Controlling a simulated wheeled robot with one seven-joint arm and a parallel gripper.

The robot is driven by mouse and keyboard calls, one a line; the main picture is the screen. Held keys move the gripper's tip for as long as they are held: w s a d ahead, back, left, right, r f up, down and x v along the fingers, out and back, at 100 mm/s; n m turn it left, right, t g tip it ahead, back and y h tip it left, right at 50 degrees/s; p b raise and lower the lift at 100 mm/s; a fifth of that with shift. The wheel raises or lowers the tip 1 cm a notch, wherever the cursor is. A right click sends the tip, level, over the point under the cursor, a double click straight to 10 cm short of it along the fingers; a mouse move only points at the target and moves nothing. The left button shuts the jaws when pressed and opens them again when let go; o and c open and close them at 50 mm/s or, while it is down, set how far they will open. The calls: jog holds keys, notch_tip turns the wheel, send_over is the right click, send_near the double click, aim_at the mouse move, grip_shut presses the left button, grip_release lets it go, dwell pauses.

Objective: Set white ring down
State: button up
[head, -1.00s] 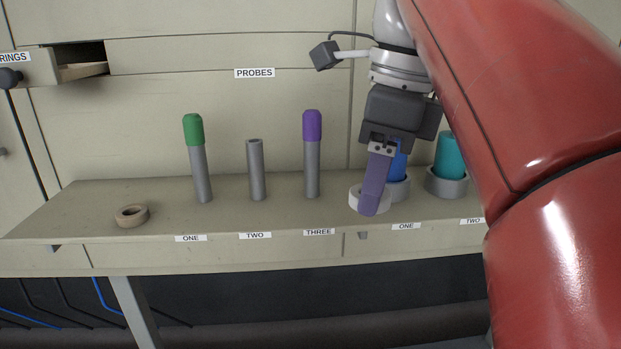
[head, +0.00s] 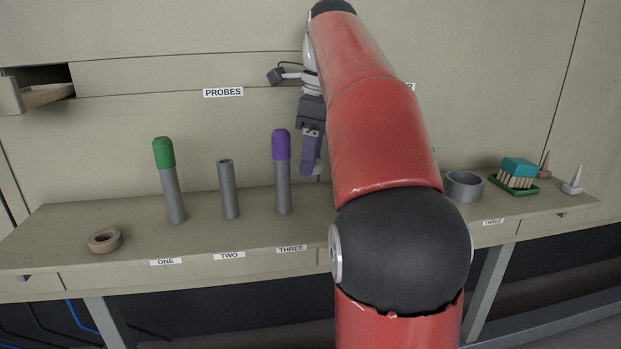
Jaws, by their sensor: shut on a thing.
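My gripper (head: 311,170) hangs just right of the purple-topped probe (head: 282,145), with its purple-grey finger pointing down and its tip above the bench top. It is shut on the white ring (head: 321,167), of which only a pale sliver shows beside the finger. My red arm hides the rest of the ring. The ring appears raised off the bench (head: 120,215), but its exact height cannot be told.
A green-topped probe (head: 164,155) and a bare grey post (head: 228,185) stand to the left. A tan ring (head: 105,240) lies at the far left. A grey ring holder (head: 464,186) and a green tray (head: 517,188) with a teal-topped item stand at the right. An open drawer (head: 40,97) juts out.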

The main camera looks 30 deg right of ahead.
aim_at(309, 199)
notch_tip(309, 199, down, 5)
jog(key=shift+f, duration=0.1)
jog(key=shift+w+f, duration=0.15)
jog(key=shift+f, duration=0.1)
jog(key=shift+f, duration=0.1)
jog(key=o, duration=1)
